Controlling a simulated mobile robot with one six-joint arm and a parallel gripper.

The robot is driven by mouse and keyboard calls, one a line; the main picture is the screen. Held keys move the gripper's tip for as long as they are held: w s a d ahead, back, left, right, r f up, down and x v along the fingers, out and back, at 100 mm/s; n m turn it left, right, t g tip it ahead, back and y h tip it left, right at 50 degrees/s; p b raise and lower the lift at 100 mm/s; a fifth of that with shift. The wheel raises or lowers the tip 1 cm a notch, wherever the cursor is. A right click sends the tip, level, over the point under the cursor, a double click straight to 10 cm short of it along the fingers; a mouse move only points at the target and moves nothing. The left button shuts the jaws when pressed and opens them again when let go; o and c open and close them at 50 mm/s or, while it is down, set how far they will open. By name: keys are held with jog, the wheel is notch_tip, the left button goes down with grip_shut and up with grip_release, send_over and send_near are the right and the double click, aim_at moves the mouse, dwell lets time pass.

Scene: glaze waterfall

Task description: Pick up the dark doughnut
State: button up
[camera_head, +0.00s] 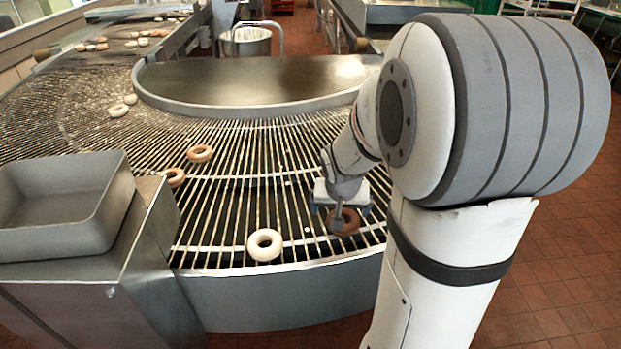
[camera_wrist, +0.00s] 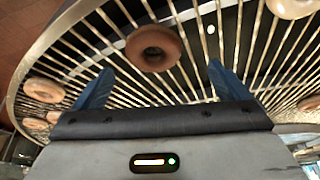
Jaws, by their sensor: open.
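The dark doughnut (camera_head: 350,225) is a brown ring lying on the wire conveyor near its front edge, partly hidden by my gripper in the head view. In the wrist view the dark doughnut (camera_wrist: 172,47) shows whole, ahead of the fingertips and roughly centred between them. My gripper (camera_head: 338,222) is over it at the end of my arm. In the wrist view my gripper (camera_wrist: 160,68) has its two blue fingers spread apart with nothing between their inner faces. Whether a finger touches the doughnut I cannot tell.
A pale doughnut (camera_head: 265,244) lies left of the dark one on the wires. Two tan doughnuts (camera_head: 200,153) (camera_head: 175,177) lie farther back. A metal tray (camera_head: 60,205) stands at the left. The conveyor's curved front rim (camera_head: 290,266) is close by.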

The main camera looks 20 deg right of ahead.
aim_at(351, 228)
jog(key=shift+o, duration=0.3)
jog(key=shift+w+d+f, duration=0.6)
jog(key=shift+w+f, duration=0.05)
jog(key=x, duration=0.7)
jog(key=shift+d+f+b, duration=0.15)
jog(key=shift+d+b, duration=0.15)
jog(key=shift+d, duration=0.05)
jog(key=c, duration=0.9)
